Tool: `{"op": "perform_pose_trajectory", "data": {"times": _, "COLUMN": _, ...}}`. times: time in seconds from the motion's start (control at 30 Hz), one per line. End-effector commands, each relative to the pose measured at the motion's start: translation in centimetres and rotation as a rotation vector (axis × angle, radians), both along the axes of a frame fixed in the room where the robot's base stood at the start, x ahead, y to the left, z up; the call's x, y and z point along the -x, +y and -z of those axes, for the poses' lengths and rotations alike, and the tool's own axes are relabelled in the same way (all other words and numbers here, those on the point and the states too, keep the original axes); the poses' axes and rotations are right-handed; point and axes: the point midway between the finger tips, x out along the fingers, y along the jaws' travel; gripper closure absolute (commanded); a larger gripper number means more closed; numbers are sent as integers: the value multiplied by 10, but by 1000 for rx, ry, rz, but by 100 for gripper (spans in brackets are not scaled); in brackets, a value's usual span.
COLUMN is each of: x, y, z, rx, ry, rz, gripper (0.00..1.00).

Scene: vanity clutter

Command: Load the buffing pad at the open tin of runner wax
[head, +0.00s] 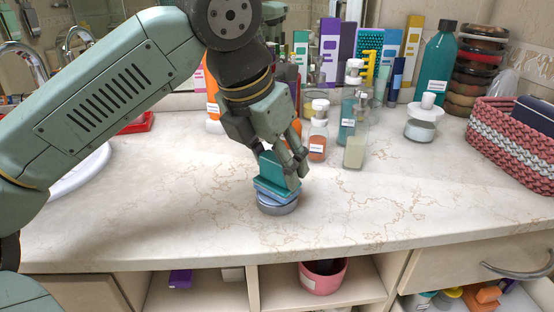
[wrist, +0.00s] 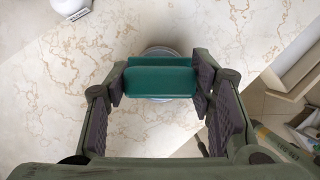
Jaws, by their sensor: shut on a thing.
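The buffing pad has a teal grip block (head: 281,172) over a blue lower part (head: 274,193). My gripper (head: 284,163) is shut on the teal block from above. In the wrist view the block (wrist: 160,85) spans between the two finger pads. The round silvery tin (head: 278,208) stands on the counter directly below the pad, and the pad's blue underside appears to rest on or just over it. The pad hides the tin's inside, so the wax is not visible. In the wrist view only the tin's rim (wrist: 161,51) shows behind the block.
Pump bottles (head: 355,137) and a white-lidded jar (head: 422,123) stand behind and to the right. A woven basket (head: 503,142) is at the far right. The basin (head: 82,172) is at left. Bare marble counter (head: 400,205) lies around the tin, with the front edge close by.

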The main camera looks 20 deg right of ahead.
Motion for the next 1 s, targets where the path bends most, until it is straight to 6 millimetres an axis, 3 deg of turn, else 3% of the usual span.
{"op": "perform_pose_trajectory", "data": {"times": 0.7, "x": 0, "y": 0, "z": -63, "rx": 2, "ry": -2, "rz": -1, "gripper": 73}}
{"op": "perform_pose_trajectory", "data": {"times": 1.0, "x": 0, "y": 0, "z": -64, "rx": 3, "ry": -2, "rz": -1, "gripper": 73}}
